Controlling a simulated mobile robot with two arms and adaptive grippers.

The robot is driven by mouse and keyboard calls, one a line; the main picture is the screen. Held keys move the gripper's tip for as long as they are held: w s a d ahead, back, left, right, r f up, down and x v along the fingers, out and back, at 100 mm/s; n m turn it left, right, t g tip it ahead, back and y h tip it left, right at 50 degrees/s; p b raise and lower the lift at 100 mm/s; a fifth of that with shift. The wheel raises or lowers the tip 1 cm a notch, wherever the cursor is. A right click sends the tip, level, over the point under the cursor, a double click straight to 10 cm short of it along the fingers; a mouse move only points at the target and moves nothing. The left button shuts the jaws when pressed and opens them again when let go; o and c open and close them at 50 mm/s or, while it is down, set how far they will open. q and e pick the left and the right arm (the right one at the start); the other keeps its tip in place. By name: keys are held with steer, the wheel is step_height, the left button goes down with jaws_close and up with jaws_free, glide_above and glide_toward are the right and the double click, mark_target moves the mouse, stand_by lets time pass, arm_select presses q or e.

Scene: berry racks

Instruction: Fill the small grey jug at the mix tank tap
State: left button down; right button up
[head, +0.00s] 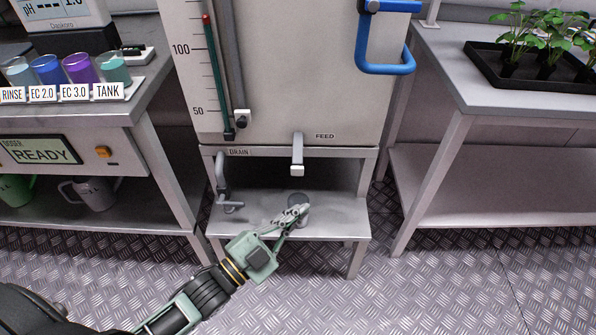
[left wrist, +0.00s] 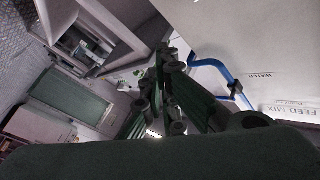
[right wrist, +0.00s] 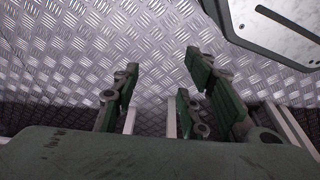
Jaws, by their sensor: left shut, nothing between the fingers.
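The mix tank (head: 275,70) stands in the middle of the head view. Its FEED tap (head: 297,155) points down from the front, and a DRAIN tap (head: 222,180) is lower left. A grey jug (head: 95,194) with a handle stands on the lower shelf of the left bench. My left gripper (head: 303,209) is shut and empty over the low metal stand below the FEED tap; its fingers also show together in the left wrist view (left wrist: 163,55). A dark grey round thing (head: 298,198) behind its fingertips is partly hidden; I cannot tell what it is. My right gripper (right wrist: 160,82) is open and empty above the floor.
A green jug (head: 16,189) stands left of the grey one. Cups of coloured liquid (head: 82,68) stand on the left bench above a READY display (head: 40,150). A blue pipe (head: 386,68) is on the tank's right. The right bench (head: 480,185) has a clear lower shelf.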

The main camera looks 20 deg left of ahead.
mark_target(297, 170)
arm_select(q)
steer(key=w+a+b, duration=0.2)
steer(key=w, duration=0.6)
steer(key=shift+w+a+b, duration=0.2)
steer(key=shift+a+b, duration=0.05)
steer(key=shift+b, duration=0.15)
arm_select(e)
step_height(297, 170, up, 11)
steer(key=w, duration=0.1)
steer(key=shift+w+f+t, duration=0.15)
steer(key=shift+f+t, duration=0.05)
steer(key=shift+t, duration=0.2)
arm_select(q)
steer(key=shift+w+a, duration=0.1)
steer(key=shift+w, duration=0.25)
arm_select(e)
steer(key=shift+f, duration=0.45)
arm_select(q)
steer(key=shift+w, duration=0.15)
arm_select(e)
steer(key=shift+w+r, duration=0.1)
steer(key=shift+r, duration=0.1)
